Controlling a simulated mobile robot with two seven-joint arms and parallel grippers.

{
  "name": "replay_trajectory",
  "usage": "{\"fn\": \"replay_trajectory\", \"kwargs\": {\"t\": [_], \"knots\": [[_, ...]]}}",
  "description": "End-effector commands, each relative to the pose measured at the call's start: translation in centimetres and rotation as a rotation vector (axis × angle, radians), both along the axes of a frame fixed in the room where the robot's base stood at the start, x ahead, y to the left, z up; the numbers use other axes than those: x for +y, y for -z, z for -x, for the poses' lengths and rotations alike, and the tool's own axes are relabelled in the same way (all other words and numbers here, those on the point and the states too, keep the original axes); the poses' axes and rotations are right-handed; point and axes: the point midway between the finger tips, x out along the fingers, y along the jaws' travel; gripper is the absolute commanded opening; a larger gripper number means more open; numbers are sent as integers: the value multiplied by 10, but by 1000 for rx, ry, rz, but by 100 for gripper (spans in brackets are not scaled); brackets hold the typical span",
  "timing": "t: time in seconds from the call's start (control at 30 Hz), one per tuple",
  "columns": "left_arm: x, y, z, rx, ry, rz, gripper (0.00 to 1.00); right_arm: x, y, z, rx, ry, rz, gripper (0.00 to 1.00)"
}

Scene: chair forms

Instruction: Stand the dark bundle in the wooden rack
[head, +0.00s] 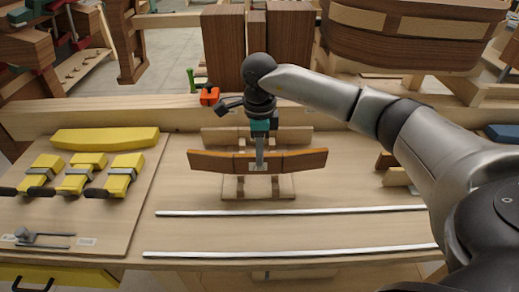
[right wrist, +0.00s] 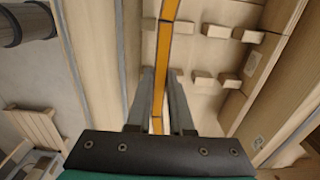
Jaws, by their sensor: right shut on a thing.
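The dark bundle (head: 220,161) is a long, slightly curved dark brown piece with an orange top edge. My right gripper (head: 259,163) comes down from above and is shut on it at its middle. In the right wrist view the bundle's orange edge (right wrist: 164,50) runs between the two fingers. The wooden rack (head: 258,193) is pale wood with short blocks, below and behind the bundle in the head view. The bundle hides part of the rack, so I cannot tell whether they touch. Pale blocks (right wrist: 216,31) show beside the bundle in the right wrist view. My left gripper is not in view.
Two metal rails (head: 290,211) lie along the front of the bench. A board at the left holds yellow clamps (head: 75,180) and a yellow curved piece (head: 105,137). Small wood blocks (head: 396,177) lie at the right. An orange tool (head: 209,96) sits at the back.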

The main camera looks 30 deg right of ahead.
Motion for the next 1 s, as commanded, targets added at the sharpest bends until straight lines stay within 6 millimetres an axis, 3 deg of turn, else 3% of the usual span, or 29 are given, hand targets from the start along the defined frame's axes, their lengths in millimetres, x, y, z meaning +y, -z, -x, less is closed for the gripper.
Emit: {"fn": "replay_trajectory", "kwargs": {"t": [0.5, 1.0], "knots": [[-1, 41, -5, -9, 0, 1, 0, 0, 52, -1, -2, 0, 0, 0], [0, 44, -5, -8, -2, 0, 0, 0, 56, -1, -2, 0, 0, 0]]}}
